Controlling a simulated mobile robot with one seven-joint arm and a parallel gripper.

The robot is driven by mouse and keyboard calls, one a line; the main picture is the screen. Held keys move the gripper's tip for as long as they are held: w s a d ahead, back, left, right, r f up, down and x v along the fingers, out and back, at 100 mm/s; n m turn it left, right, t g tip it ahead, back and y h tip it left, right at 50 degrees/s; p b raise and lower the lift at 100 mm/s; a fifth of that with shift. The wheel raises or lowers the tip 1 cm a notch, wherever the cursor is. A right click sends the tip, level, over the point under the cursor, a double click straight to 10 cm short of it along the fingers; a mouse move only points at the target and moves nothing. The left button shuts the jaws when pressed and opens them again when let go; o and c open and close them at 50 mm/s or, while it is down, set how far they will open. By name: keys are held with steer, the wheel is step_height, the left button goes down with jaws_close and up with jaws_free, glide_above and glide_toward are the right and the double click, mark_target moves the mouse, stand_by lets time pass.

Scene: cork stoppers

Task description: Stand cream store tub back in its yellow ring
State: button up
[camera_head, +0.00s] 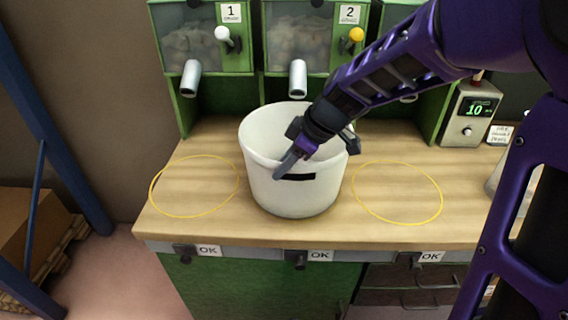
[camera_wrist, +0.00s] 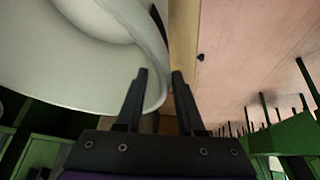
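The cream store tub (camera_head: 268,185) is upright over the middle of the wooden bench, with a dark slot in its front wall. It lies between two empty yellow rings, a left one (camera_head: 151,192) and a right one (camera_head: 441,200). No ring shows under the tub. My gripper (camera_head: 290,160) is at the tub's front rim, coming from the upper right. In the wrist view, my gripper's fingers (camera_wrist: 160,75) are close together with the tub's wall (camera_wrist: 90,85) between them. They look shut on the rim. The tub's underside is hidden, so clearance cannot be told.
Green dispensers labelled 1 (camera_head: 205,45) and 2 (camera_head: 300,40) stand behind, with grey spouts above the bench (camera_head: 215,140). A box with a display reading 10 (camera_head: 470,112) is at the back right. A clear container (camera_head: 495,180) is partly hidden by my arm.

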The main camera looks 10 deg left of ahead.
steer(key=shift+r+p, duration=0.25)
steer(key=shift+p, duration=0.05)
steer(key=v, duration=1.1)
steer(key=shift+d+r, duration=0.25)
steer(key=shift+r, duration=0.05)
